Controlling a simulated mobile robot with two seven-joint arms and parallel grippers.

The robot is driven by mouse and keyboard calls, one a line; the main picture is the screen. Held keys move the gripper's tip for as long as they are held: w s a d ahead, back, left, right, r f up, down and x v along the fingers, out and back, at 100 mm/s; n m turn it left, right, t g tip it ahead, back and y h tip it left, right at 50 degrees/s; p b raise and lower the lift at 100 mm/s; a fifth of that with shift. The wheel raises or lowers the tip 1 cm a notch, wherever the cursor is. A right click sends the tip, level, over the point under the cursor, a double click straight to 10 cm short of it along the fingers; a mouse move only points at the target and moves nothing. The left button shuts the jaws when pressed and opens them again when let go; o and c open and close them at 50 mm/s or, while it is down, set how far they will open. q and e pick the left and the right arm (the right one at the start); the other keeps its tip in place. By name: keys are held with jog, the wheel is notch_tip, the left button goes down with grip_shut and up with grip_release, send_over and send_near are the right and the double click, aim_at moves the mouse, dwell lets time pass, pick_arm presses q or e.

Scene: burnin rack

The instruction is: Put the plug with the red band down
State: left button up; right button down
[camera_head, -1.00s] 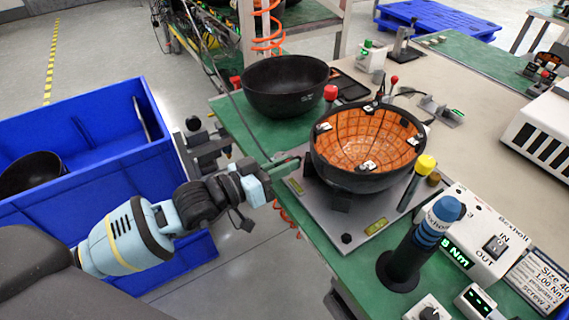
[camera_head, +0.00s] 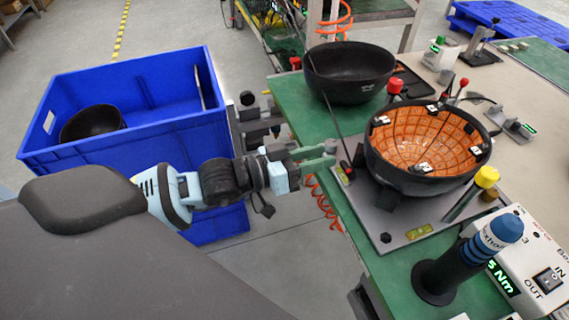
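My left gripper (camera_head: 329,154) is over the left edge of the green bench, beside the grey fixture plate (camera_head: 400,233). Its two greenish fingers look apart, with nothing visible between them. A small dark plug with a bit of red (camera_head: 347,169) is just right of the fingertips, at the plate's left corner. A thin dark cable runs down to it from the upper left. The plug is small in the picture, and I cannot tell whether a finger touches it. My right gripper is out of view.
An orange-lined black bowl (camera_head: 425,150) sits on the plate, near a yellow-capped post (camera_head: 478,186). An empty black bowl (camera_head: 350,72) stands behind. A blue-topped screwdriver (camera_head: 470,258) stands in front. A blue crate (camera_head: 150,140) is left of the bench.

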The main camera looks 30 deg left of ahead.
pick_arm(q)
jog(key=b+v, duration=0.1)
jog(key=v, duration=0.7)
dwell(0.4)
